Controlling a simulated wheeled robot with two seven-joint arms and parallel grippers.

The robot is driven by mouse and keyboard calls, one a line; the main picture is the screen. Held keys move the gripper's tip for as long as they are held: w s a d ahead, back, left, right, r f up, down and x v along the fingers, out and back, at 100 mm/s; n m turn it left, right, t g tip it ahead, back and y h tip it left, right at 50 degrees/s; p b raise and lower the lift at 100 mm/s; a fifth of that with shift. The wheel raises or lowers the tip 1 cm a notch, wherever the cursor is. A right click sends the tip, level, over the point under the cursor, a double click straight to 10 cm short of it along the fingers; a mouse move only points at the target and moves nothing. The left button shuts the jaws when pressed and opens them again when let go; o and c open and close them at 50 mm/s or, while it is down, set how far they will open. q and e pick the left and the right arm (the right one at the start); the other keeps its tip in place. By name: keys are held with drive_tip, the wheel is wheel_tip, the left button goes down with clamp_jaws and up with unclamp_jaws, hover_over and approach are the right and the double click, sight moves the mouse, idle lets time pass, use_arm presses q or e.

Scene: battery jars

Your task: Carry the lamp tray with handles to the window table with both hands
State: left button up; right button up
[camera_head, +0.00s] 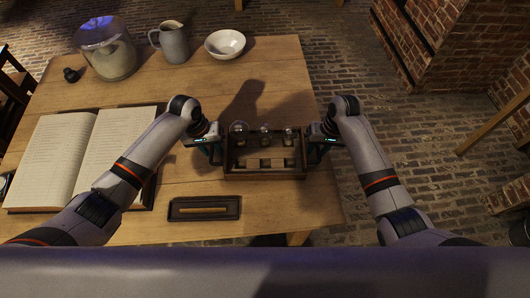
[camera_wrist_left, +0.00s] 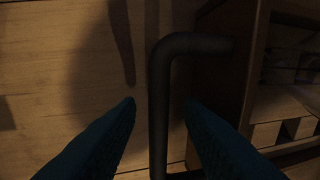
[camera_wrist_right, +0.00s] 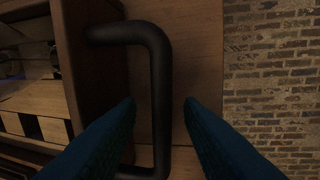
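The lamp tray (camera_head: 265,176) is a wooden box with several compartments and small glass lamps standing along its far side. It appears to rest on the wooden table, near the right edge. My left gripper (camera_head: 213,148) is at the tray's left end. In the left wrist view, the dark bar handle (camera_wrist_left: 158,115) lies between its open fingers, with gaps on both sides. My right gripper (camera_head: 318,146) is at the right end. In the right wrist view, the other handle (camera_wrist_right: 160,100) lies between its open fingers, also with gaps. I cannot identify the window table in these views.
An open book (camera_head: 72,158) lies at the left. A small dark tray (camera_head: 204,216) lies in front of the lamp tray. A glass jar (camera_head: 110,60), a grey jug (camera_head: 174,45) and a white bowl (camera_head: 225,44) stand at the back. Brick floor (camera_head: 415,140) is open at the right.

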use_arm(q)
drive_tip(key=shift+f, duration=0.3)
use_arm(e)
drive_tip(key=shift+s+f, duration=0.1)
drive_tip(key=shift+f, duration=0.2)
use_arm(q)
drive_tip(key=shift+c, duration=0.3)
use_arm(e)
drive_tip(key=shift+c, duration=0.4)
use_arm(q)
clamp_jaws()
use_arm(e)
clamp_jaws()
drive_tip(key=shift+r, duration=0.1)
